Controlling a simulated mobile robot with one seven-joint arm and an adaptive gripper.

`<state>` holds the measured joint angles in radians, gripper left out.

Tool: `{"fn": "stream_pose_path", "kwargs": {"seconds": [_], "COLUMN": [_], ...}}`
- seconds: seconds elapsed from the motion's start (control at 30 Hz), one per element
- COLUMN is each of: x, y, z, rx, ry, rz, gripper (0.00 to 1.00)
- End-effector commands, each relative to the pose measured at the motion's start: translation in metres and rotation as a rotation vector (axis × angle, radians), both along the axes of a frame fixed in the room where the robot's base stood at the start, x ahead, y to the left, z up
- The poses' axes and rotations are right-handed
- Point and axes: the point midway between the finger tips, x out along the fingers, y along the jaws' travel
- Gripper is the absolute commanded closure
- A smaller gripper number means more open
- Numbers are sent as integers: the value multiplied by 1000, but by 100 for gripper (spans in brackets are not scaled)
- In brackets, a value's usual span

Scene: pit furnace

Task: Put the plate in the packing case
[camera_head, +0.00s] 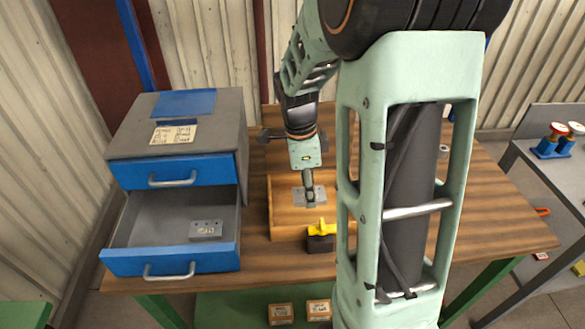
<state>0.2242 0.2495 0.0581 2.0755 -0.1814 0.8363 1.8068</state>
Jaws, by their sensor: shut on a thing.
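My gripper (309,201) points down over the wooden packing case (287,231) in the middle of the workbench. It is shut on a small grey metal plate (298,196). The plate appears within the case's outline; I cannot tell whether it touches the bottom. My arm hides the right side of the case. A similar grey plate with small holes (205,230) lies in the open lower drawer (140,238) of the cabinet on the left.
A grey and blue cabinet (120,140) stands left of the case, its upper drawer shut. A yellow and black object (320,242) is at the case's front. Small boxes (281,314) lie below the bench. A side table (530,160) with red-topped valves (556,140) stands right.

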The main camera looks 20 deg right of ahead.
Motion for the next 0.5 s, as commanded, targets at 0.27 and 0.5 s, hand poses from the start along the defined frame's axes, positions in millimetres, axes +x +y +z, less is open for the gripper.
{"fn": "stream_pose_path", "kwargs": {"seconds": [0.27, 0.5], "x": [21, 28], "y": [-21, -26], "z": [-39, -49], "rx": [1, 1], "ry": [5, 3], "rz": [-1, 0], "gripper": [95, 95]}}
